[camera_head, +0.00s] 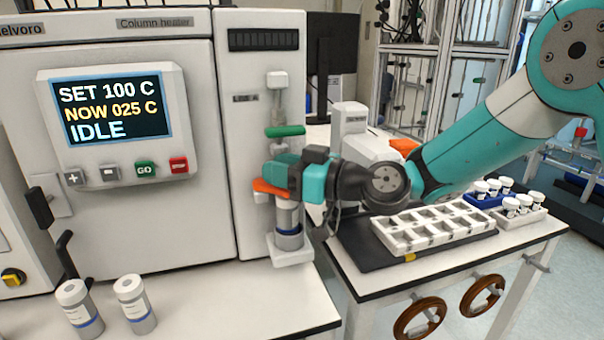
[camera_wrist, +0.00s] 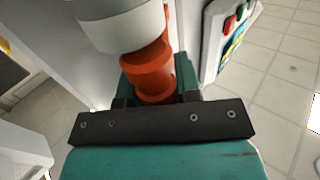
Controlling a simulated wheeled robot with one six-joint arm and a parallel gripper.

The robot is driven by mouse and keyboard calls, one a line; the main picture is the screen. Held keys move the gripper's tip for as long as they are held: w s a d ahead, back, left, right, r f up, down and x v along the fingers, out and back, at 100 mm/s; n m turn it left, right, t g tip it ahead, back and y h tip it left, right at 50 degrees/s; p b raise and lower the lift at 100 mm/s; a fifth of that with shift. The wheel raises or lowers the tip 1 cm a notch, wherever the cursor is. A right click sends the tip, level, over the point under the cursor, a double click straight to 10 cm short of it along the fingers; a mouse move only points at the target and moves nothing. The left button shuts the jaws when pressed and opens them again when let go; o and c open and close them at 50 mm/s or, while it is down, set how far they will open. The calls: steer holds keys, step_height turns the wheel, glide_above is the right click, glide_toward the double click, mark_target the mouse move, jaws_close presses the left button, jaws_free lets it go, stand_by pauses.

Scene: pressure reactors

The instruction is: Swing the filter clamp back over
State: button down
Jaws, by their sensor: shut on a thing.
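The orange filter clamp (camera_head: 266,187) sticks out at the left of my gripper (camera_head: 283,181), on the front of the Column heater's narrow right-hand section. In the wrist view the orange clamp part (camera_wrist: 150,78) is between the two fingers of my gripper (camera_wrist: 156,90), below a pale round body (camera_wrist: 122,25). My gripper is shut on it. A silver cylinder with a blue band (camera_head: 288,220) stands upright just below, on a white ledge (camera_head: 291,252). My gripper hides much of the clamp, so its exact seating cannot be told.
A green handle (camera_head: 285,131) is just above my gripper. The display (camera_head: 113,110) reads SET 100 C, NOW 025 C, IDLE. Two capped vials (camera_head: 130,300) stand on the front bench. A white rack (camera_head: 430,228) and small white-capped vials (camera_head: 520,205) are at the right.

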stand_by(0.3)
steer(key=c, duration=0.8)
jaws_free()
steer(key=shift+d+r+p, duration=0.1)
steer(key=shift+d+p, duration=0.05)
steer(key=shift+p, duration=0.2)
